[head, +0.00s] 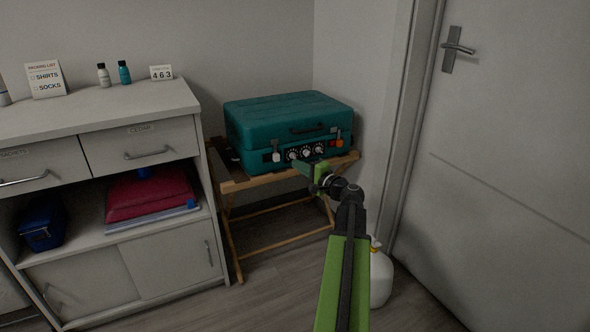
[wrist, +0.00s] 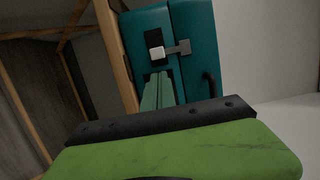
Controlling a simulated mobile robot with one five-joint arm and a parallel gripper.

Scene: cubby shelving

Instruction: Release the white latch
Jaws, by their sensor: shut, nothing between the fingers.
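The teal suitcase (head: 290,130) lies closed on a wooden rack, its front facing me. The white latch (head: 276,157) is at the left of its front. In the wrist view the white latch (wrist: 157,53) sits on a black plate, and a grey metal hasp (wrist: 180,48) runs from it across the lid seam. My gripper (head: 298,163) is in front of the case, just right of the latch in the head view. In the wrist view its green fingers (wrist: 157,84) are together and empty, pointing at the case just below the latch, apparently short of it.
Several dials (head: 306,153) and an orange latch (head: 340,142) lie right of the white latch. The wooden rack (head: 235,185) supports the case. A grey cabinet (head: 160,108) stands left; a door (head: 510,150) is right.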

